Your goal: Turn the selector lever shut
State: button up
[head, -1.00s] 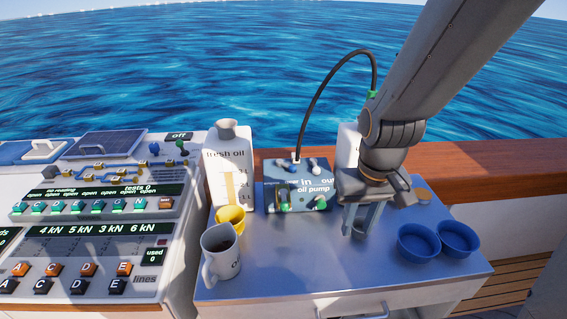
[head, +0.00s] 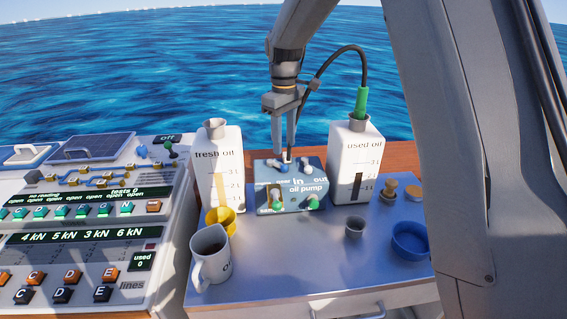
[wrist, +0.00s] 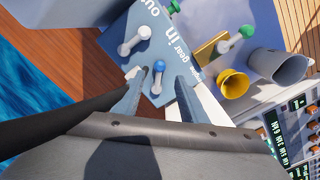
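The oil pump (head: 262,192) is a blue-grey box at the back of the bench. The white-knobbed lever (wrist: 134,40) stands outside the fingers.
The fresh oil jug (head: 208,165) stands left of the pump and the used oil jug (head: 365,158) right. A black hose (head: 340,52) arches close by my gripper.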

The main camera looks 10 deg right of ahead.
aim_at(284, 165)
jog(key=shift+f+p, duration=1)
jog(key=shift+f, duration=2.85)
grip_shut()
